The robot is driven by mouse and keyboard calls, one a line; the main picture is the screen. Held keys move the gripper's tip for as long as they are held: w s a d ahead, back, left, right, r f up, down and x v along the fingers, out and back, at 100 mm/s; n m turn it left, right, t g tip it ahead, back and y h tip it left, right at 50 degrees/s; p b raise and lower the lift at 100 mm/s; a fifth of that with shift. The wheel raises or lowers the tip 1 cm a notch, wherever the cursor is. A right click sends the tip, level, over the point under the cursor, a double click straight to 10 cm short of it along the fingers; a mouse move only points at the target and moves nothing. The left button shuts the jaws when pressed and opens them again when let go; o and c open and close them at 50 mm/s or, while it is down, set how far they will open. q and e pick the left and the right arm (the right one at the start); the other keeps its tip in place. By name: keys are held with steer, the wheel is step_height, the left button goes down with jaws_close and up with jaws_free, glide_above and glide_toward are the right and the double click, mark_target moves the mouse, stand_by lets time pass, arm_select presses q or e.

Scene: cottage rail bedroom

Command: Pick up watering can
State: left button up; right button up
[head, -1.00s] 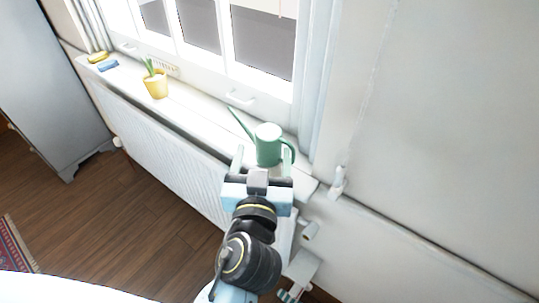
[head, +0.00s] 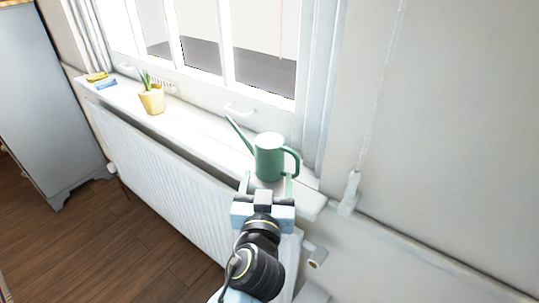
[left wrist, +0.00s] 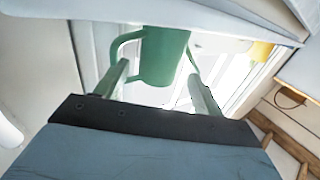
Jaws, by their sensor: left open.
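The green watering can (head: 268,158) stands upright on the white windowsill (head: 205,133), spout to the left and handle to the right. My left gripper (head: 266,183) is open just in front of the can's lower part, with its fingers pointing at it. In the left wrist view, the can (left wrist: 160,58) shows beyond and between the two spread fingers of the left gripper (left wrist: 158,86). I cannot tell whether the fingers touch it. My right gripper is not in view.
A yellow plant pot (head: 152,100) stands farther left on the sill, with yellow and blue items (head: 101,80) at the far end. A white radiator (head: 160,155) is below the sill. The window and curtain are behind the can. A grey cabinet (head: 50,110) stands at left.

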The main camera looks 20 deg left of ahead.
mark_target(269, 154)
arm_select(q)
steer(key=shift+f+x, duration=0.2)
steer(key=shift+x, duration=3.2)
steer(key=shift+a, duration=0.15)
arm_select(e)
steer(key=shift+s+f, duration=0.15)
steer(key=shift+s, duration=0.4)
arm_select(q)
steer(key=shift+c, duration=0.2)
steer(key=shift+r, duration=0.1)
steer(key=c, duration=0.9)
steer(key=shift+o, duration=0.2)
steer(key=shift+r, duration=0.15)
step_height(269, 154, up, 3)
steer(key=shift+r+p, duration=0.1)
steer(key=shift+p, duration=0.75)
step_height(269, 154, up, 6)
steer(key=shift+f+p, duration=0.1)
steer(key=shift+p, duration=0.8)
steer(key=shift+r, duration=0.35)
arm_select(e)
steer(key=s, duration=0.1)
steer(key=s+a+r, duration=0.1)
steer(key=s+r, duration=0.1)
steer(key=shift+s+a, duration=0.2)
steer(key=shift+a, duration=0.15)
